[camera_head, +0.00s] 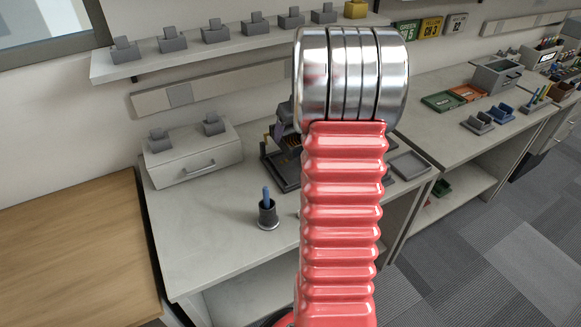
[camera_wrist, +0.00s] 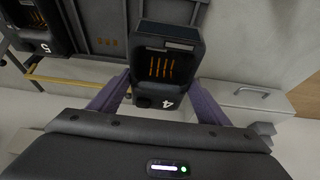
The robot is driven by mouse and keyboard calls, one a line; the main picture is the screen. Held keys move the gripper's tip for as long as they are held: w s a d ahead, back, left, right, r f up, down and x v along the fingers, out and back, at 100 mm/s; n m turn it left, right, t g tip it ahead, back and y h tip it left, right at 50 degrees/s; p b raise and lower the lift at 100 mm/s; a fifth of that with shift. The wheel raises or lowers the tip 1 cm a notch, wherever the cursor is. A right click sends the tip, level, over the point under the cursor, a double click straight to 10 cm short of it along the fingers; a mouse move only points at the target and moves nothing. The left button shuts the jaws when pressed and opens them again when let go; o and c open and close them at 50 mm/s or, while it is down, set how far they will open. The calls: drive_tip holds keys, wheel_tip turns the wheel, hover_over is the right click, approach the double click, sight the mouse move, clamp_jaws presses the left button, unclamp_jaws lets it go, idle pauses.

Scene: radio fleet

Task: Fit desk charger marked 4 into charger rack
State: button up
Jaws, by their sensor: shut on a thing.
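The desk charger marked 4 (camera_wrist: 168,68) is a dark block with orange contact strips and a white number, in the middle of the wrist view. My gripper (camera_wrist: 160,92) is shut on it, with one purple finger at each side. The dark charger rack (camera_wrist: 105,18) lies at the upper left of the wrist view, with small contacts showing beside the held charger. I cannot tell whether the charger touches the rack. In the head view the rack (camera_head: 284,182) stands on the desk, mostly hidden by my arm, as is my gripper.
A charger marked 5 (camera_wrist: 38,28) sits at the rack's left. A white drawer unit (camera_wrist: 252,100) with a handle is to the right. In the head view, a pen cup (camera_head: 268,213) stands in front, and a wall shelf (camera_head: 200,55) carries several grey chargers.

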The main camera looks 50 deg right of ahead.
drive_tip(key=shift+f, duration=3.1)
drive_tip(key=shift+f, duration=1.85)
drive_tip(key=o, duration=1.3)
drive_tip(key=shift+f, duration=0.1)
drive_tip(key=v, duration=1.2)
drive_tip(key=shift+a, duration=0.1)
